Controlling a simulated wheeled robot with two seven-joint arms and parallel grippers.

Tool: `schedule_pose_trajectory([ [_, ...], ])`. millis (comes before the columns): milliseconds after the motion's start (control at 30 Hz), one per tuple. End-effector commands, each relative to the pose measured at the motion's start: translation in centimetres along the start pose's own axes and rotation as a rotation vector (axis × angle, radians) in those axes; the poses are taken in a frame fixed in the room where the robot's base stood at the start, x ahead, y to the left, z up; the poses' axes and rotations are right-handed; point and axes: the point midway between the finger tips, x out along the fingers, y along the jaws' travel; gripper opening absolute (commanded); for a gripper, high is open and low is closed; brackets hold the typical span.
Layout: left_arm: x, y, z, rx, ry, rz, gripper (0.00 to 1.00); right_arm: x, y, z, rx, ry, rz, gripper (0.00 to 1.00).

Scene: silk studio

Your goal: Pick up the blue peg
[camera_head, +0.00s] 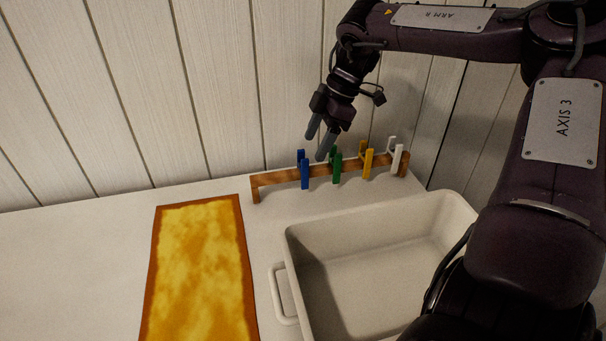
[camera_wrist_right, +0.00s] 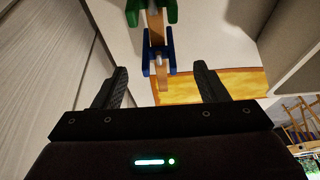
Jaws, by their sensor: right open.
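The blue peg (camera_head: 304,172) is clipped over the wooden rail (camera_head: 277,179), at the left of a row of pegs. My right gripper (camera_head: 318,145) is open above the rail, close over the blue and green pegs, with nothing between its fingers. In the right wrist view the blue peg (camera_wrist_right: 158,54) appears ahead of the open fingers (camera_wrist_right: 163,88), roughly centred between them and seemingly apart from both. My left gripper is not in view.
A green peg (camera_head: 336,168), a yellow peg (camera_head: 367,164) and a white peg (camera_head: 397,159) hang on the same rail. A white basin (camera_head: 299,262) stands in front. An orange and yellow silk (camera_head: 200,270) lies at left. A plank wall (camera_head: 130,100) is behind.

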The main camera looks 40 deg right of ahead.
Motion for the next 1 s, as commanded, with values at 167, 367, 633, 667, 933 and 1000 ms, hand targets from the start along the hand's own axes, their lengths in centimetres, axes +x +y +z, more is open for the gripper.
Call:
schedule_pose_trajectory([
  [167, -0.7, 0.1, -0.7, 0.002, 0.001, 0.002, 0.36, 1.8, 0.0, 0.2, 0.001, -0.001, -0.003, 0.66],
  [367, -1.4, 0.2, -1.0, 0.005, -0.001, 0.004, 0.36, 4.0, 0.0, 0.1, 0.000, -0.001, -0.003, 0.66],
  [633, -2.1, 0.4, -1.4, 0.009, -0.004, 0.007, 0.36, 7.7, 0.1, -0.1, 0.000, -0.001, -0.002, 0.66],
  [667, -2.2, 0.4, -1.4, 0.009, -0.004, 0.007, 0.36, 7.8, 0.1, -0.2, 0.001, 0.000, -0.002, 0.66],
  [933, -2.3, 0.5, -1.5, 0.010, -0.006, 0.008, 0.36, 8.0, 0.2, -0.2, 0.000, 0.001, 0.000, 0.65],
  [1000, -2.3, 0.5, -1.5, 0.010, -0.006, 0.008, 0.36, 8.0, 0.2, -0.2, 0.000, 0.001, 0.000, 0.56],
])
